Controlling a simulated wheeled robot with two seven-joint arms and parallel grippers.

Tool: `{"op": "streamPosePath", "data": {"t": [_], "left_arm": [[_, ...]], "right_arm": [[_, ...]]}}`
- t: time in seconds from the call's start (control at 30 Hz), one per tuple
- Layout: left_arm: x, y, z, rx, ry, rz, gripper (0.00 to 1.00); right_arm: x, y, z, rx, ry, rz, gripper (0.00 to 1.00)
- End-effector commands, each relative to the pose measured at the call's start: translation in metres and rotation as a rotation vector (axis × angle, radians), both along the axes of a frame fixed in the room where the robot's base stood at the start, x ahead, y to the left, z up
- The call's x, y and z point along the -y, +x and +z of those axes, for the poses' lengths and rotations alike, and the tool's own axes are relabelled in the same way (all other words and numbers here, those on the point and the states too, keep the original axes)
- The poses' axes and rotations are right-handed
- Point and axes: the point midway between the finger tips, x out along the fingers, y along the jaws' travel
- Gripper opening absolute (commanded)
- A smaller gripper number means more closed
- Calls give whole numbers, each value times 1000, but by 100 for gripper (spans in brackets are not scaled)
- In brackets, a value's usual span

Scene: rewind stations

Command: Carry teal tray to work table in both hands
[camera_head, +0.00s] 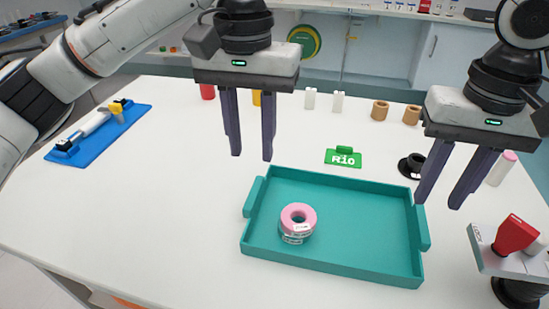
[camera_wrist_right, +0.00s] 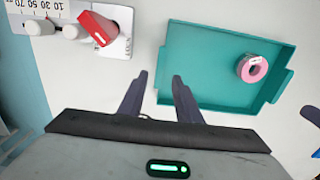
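The teal tray (camera_head: 375,272) lies on the white work table (camera_head: 130,215), with a handle at each short end. A pink ring-shaped roll (camera_head: 299,221) with a printed label sits in the tray's left part. My left gripper (camera_head: 253,158) is open and empty, above the table behind the tray's left end. My right gripper (camera_head: 440,204) is open and empty, above the tray's right end near the right handle. In the right wrist view the teal tray (camera_wrist_right: 210,85) lies beyond my right gripper (camera_wrist_right: 163,78), with the pink roll (camera_wrist_right: 252,69) inside it.
A green Rio sign (camera_head: 343,158) stands behind the tray. A device with a red part (camera_head: 515,235) stands close on the right. A blue board (camera_head: 100,133) lies at the left. Tan rolls (camera_head: 380,110) and bottles stand at the back.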

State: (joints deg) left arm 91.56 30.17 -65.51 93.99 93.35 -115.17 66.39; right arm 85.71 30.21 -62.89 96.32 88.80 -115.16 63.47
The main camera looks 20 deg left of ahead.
Motion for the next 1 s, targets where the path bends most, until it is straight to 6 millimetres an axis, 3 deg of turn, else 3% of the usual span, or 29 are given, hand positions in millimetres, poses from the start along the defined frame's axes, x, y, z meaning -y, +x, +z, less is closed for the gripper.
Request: {"op": "streamPosePath", "data": {"t": [0.1,0.33,1.0], "left_arm": [[0,0,0,0,0,0,31],[0,0,0,0,0,0,31],[0,0,0,0,0,-1,31]], "right_arm": [[0,1,24,4,-1,-2,31],[0,0,49,0,0,0,31],[0,0,52,-1,0,1,31]]}}
